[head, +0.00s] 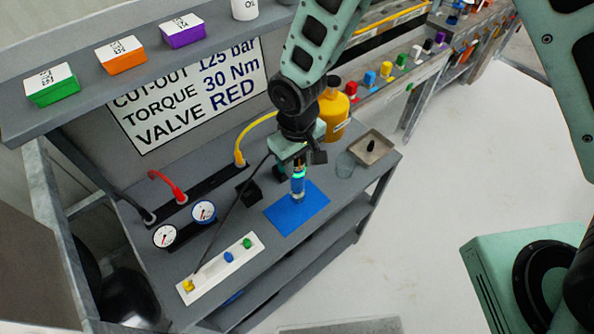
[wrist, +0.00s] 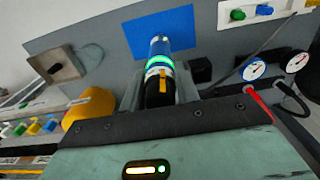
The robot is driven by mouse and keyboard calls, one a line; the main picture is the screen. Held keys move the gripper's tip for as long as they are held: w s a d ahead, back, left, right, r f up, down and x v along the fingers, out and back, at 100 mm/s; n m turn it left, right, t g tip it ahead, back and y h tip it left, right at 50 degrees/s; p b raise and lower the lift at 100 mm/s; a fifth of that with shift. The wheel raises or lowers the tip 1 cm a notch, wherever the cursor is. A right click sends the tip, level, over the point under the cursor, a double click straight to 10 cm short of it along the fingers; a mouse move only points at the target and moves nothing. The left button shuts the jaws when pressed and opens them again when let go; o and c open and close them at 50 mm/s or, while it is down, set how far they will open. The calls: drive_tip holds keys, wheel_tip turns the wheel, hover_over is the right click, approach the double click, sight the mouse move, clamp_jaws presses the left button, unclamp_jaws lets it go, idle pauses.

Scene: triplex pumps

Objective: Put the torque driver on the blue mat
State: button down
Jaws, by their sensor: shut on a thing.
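The torque driver (head: 298,186) is a blue and black cylinder with a glowing green ring. It also shows in the wrist view (wrist: 160,62), pointing away from my gripper. My gripper (head: 296,168) is shut on its black upper part, and the driver hangs roughly upright. The blue mat (head: 297,214) lies flat on the grey bench, and the driver's lower end overlaps it in the head view. The mat also shows behind the driver in the wrist view (wrist: 182,22). I cannot tell whether the tip touches the mat.
A yellow bottle (head: 334,112) and a shallow tray (head: 372,148) stand to the right. A black block (head: 249,192) and two gauges (head: 204,211) are to the left. A white strip with coloured knobs (head: 220,267) lies in front. A shelf with boxes (head: 122,56) is behind.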

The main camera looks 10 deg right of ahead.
drive_tip(key=shift+f+p, duration=0.7)
drive_tip(key=shift+f, duration=1.55)
drive_tip(key=c, duration=1)
unclamp_jaws()
drive_tip(key=shift+c, duration=0.2)
wheel_tip(320, 180, up, 11)
drive_tip(key=b, duration=0.4)
drive_tip(key=shift+f, duration=0.1)
drive_tip(key=shift+r, duration=0.75)
drive_tip(key=s+d+r, duration=0.5)
drive_tip(key=s, duration=0.4)
drive_tip(key=s+d+r+n, duration=0.1)
drive_tip(key=s+d+r, duration=0.4)
drive_tip(key=s, duration=0.4)
drive_tip(key=shift+r+y, duration=0.3)
